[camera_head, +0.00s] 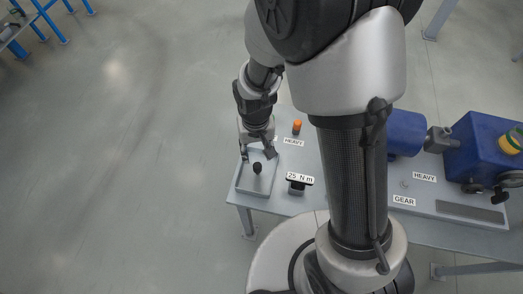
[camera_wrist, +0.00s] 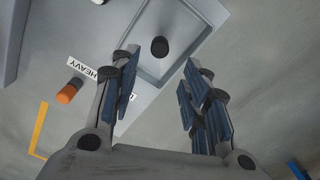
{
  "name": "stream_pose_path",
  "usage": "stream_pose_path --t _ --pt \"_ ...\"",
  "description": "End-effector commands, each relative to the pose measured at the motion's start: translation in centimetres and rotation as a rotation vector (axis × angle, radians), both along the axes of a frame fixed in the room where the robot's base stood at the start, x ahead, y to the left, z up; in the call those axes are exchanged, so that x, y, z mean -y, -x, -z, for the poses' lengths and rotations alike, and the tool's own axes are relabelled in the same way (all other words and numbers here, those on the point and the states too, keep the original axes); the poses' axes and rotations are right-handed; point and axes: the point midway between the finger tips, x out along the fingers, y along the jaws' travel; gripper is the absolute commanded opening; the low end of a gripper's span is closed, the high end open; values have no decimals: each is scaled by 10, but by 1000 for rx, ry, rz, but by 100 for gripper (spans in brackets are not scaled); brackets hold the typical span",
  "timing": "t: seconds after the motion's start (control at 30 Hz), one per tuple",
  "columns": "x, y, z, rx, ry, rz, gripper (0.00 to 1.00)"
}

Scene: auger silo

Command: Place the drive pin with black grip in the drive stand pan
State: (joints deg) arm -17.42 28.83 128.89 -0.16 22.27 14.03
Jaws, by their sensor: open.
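The drive pin with black grip (camera_head: 257,168) stands in the drive stand pan (camera_head: 241,187), a shallow grey tray at the left end of the grey bench. In the wrist view the black grip (camera_wrist: 159,46) shows end-on inside the pan (camera_wrist: 187,74), with the shaft below it hidden. My gripper (camera_head: 257,155) is above the pan's far part. In the wrist view my gripper (camera_wrist: 160,75) has its blue-padded fingers spread wide, with nothing between them. The black grip lies beyond the fingertips, apart from them.
An orange-gripped pin (camera_head: 297,126) stands by a HEAVY label behind the pan. A "25 N m" sign (camera_head: 299,179) is right of the pan. Blue machinery (camera_head: 480,150) and a GEAR label (camera_head: 403,201) are farther right. Open floor lies left of the bench.

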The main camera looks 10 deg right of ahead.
Motion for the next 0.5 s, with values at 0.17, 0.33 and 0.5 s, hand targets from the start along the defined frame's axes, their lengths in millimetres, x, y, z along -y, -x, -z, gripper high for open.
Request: stream_pose_path --t 0.17,0.33,0.5 --pt "0 0 -5 3 -1 1 42" --pt "11 -4 -43 48 -14 10 42" --pt "37 7 -120 134 -29 25 42"
